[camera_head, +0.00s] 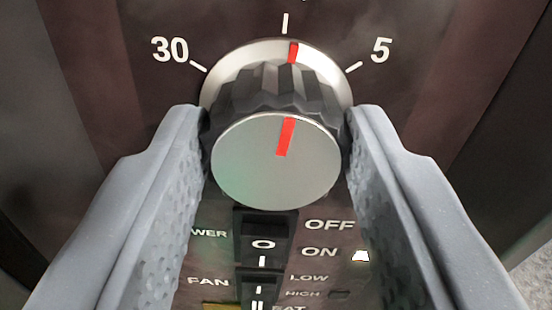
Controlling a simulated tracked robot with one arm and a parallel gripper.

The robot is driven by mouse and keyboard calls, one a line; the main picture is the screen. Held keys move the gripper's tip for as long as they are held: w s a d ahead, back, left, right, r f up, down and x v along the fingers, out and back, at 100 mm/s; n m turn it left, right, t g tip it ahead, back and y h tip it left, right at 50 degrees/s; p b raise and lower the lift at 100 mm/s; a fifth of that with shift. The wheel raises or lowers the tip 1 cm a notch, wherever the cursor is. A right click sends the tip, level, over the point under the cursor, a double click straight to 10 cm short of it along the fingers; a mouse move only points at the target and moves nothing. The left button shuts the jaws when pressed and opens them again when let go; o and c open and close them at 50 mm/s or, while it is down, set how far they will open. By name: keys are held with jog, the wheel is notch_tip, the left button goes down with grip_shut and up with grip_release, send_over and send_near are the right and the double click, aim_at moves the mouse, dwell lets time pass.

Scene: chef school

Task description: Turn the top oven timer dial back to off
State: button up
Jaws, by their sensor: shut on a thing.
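The timer dial (275,162) fills the middle of the view. It has a silver face, a black ribbed grip and a silver skirt at the panel. Its red mark points almost straight up, a touch right of the white tick at the top of the scale. The scale shows 30 at the upper left and 5 at the upper right; the label above the top tick is cut off. My gripper (277,125) is shut on the dial, one grey finger on each side of the ribbed grip.
Below the dial on the dark control panel (150,80) are a power switch (264,237) marked OFF and ON and a fan switch (260,288) marked LOW and HIGH. A small light (360,256) glows beside ON. My fingers hide parts of the panel.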

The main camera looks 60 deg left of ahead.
jog(key=shift+w+n, duration=0.1)
jog(key=shift+n, duration=0.4)
jog(key=shift+p, duration=0.3)
jog(key=o, duration=1)
jog(key=shift+c, duration=0.2)
jog(key=b+v, duration=0.1)
jog(key=v, duration=1.2)
jog(key=shift+d, duration=0.35)
jog(key=shift+f, duration=0.1)
